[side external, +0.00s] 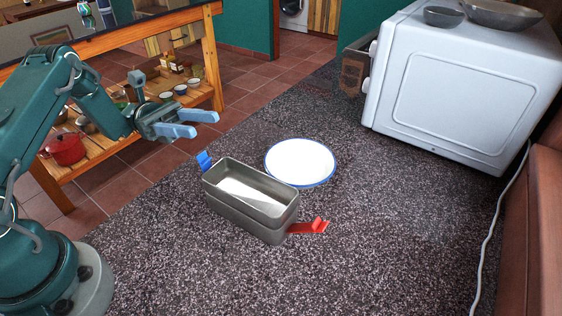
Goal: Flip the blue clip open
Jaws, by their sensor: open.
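A metal lunch box (245,212) with an open top stands on the speckled counter, and its inside looks empty. The blue clip (204,161) is at its far left end and sticks up and outward from the rim. The red clip (309,226) is at the near right end and sticks outward. My gripper (200,124) is open and empty, with two light blue fingers pointing right. It appears above and to the left of the box, apart from the blue clip.
A white plate with a blue rim (300,162) lies just behind the box. A white microwave (459,85) with bowls on top stands at the back right. A white cord (486,245) runs along the right side. The counter (390,240) is clear at the front right.

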